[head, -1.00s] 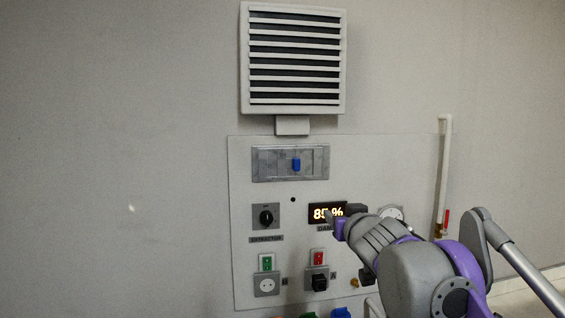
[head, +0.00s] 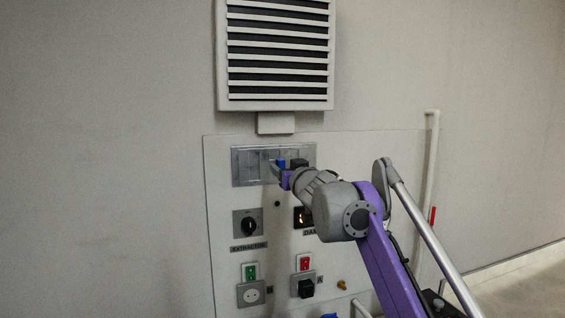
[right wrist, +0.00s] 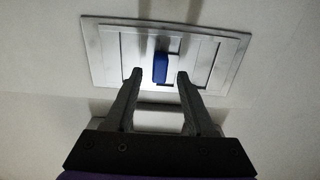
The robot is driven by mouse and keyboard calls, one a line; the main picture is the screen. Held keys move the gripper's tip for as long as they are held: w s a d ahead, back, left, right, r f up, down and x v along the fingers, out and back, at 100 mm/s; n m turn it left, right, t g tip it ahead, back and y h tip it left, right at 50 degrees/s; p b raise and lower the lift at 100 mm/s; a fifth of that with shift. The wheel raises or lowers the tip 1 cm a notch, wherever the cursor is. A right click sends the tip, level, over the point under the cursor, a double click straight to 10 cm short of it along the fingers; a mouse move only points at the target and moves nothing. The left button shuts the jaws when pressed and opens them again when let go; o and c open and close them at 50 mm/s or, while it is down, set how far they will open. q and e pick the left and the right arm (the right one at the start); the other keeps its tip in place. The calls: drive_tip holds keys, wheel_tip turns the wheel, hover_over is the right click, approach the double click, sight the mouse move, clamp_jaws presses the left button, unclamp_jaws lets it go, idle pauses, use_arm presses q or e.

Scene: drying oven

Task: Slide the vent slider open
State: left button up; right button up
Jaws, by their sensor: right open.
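The vent slider is a grey metal plate (head: 250,166) on the wall panel with a small blue handle (head: 281,163). In the right wrist view the plate (right wrist: 101,54) spans the upper middle. The blue handle (right wrist: 160,68) sticks out in front of it, near its middle. My right gripper (head: 281,172) is at the plate, by the handle. In the right wrist view my right gripper (right wrist: 157,76) is open, with one finger on each side of the handle's lower end and gaps showing. Contact cannot be seen. My left gripper is not in view.
A louvred vent (head: 276,55) hangs above the slider. Below are a black rotary knob (head: 249,226), a partly hidden display (head: 302,217), a green switch (head: 251,272), a red switch (head: 305,263) and sockets. A white pipe (head: 431,160) runs down the wall at right.

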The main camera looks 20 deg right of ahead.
sight(281, 166)
drive_tip(key=shift+w, duration=1.15)
clamp_jaws()
drive_tip(key=shift+r, duration=0.1)
idle(0.5)
